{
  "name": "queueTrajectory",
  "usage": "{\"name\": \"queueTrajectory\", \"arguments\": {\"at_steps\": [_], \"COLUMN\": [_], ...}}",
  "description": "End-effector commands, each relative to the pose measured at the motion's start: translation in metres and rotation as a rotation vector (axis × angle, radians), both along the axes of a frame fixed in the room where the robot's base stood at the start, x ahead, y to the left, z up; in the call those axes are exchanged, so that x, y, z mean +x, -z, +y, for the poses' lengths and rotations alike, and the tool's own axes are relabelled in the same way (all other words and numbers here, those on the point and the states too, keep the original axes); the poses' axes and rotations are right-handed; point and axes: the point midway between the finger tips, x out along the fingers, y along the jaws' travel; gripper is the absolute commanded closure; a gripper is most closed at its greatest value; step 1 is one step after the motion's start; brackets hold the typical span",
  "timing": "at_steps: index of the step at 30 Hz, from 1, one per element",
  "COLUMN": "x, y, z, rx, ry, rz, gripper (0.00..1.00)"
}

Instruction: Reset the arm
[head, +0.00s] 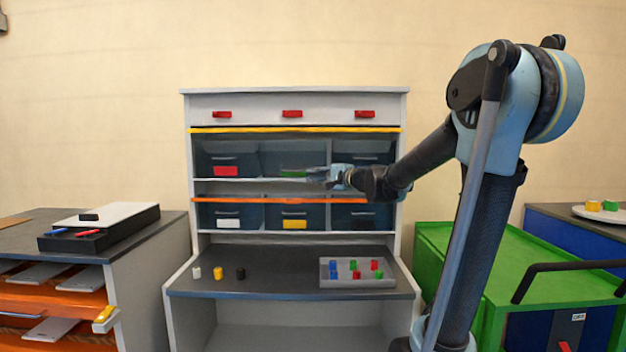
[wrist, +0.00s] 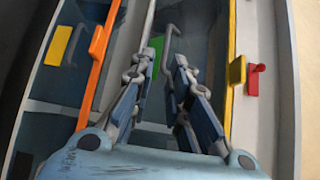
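My arm reaches from the right across the front of the grey shelf cabinet (head: 403,120). My gripper (head: 312,178) is in front of the upper row of bins, by the middle bin with the green label (head: 293,173). In the wrist view my gripper (wrist: 164,62) shows its two fingers apart, with a gap between the tips and nothing held. The green label (wrist: 155,55) shows behind the gap. Whether the fingertips touch the bin or shelf cannot be told. My forearm partly hides the upper right bin (head: 370,157).
An orange shelf strip (head: 250,200) runs below the gripper and a yellow strip (head: 250,130) above. Small pegs and a grey tray (head: 340,283) stand on the worktop (head: 280,275). A green cart (head: 540,270) stands right, a drawer unit (head: 140,250) left.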

Motion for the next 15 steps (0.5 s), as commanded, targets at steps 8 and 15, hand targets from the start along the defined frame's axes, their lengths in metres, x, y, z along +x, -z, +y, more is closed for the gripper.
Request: {"name": "queueTrajectory", "arguments": {"at_steps": [8,15], "x": [-0.001,-0.042], "y": [0.000,0.029], "z": [0.000,-0.008], "rx": [-0.001,-0.162], "ry": [-0.001,-0.055], "rz": [0.000,-0.024], "gripper": [0.83,0.83]}}
